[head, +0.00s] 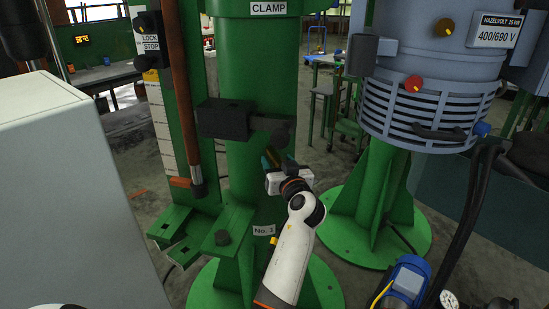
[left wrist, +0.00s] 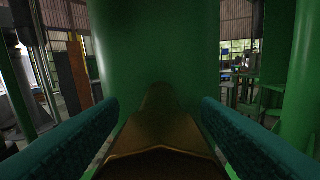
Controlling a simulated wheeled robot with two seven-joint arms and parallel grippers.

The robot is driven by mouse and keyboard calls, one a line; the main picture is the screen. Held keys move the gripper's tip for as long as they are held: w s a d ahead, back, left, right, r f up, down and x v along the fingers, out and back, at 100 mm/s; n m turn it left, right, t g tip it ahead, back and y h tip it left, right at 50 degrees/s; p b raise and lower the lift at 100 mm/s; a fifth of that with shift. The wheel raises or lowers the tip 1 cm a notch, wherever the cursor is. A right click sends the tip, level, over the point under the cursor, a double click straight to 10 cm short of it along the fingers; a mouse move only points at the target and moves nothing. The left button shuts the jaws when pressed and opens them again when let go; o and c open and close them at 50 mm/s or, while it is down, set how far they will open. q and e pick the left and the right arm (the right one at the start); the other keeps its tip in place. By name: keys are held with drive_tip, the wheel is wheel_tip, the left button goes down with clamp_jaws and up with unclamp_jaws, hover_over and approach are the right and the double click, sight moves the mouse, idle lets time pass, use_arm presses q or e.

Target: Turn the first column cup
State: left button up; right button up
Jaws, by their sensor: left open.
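The green column (head: 262,90) marked CLAMP and No. 1 stands in the middle of the head view. My left gripper (head: 277,160) is at its front face, below a dark block. In the left wrist view, a brass-coloured part (left wrist: 160,130), which looks like the column cup, sits between my two teal fingers, with the green column (left wrist: 150,50) behind it. The fingers (left wrist: 160,125) are open, one on each side of the part; I see no clear contact. In the head view the cup is mostly hidden by my gripper. My right gripper is not in view.
A dark block (head: 224,118) juts from the column above my gripper. A rusty vertical rod (head: 183,90) and green brackets stand to the left. A grey cabinet (head: 70,200) fills the left side. A grey-blue motor (head: 425,75) on a green pedestal stands right, with hanging black cables.

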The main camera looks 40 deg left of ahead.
use_arm(q)
drive_tip(key=shift+d, duration=0.15)
drive_tip(key=shift+c, duration=0.4)
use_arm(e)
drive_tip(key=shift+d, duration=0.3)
use_arm(q)
drive_tip(key=c, duration=0.9)
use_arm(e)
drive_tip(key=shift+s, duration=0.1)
use_arm(q)
drive_tip(key=shift+m, duration=0.3)
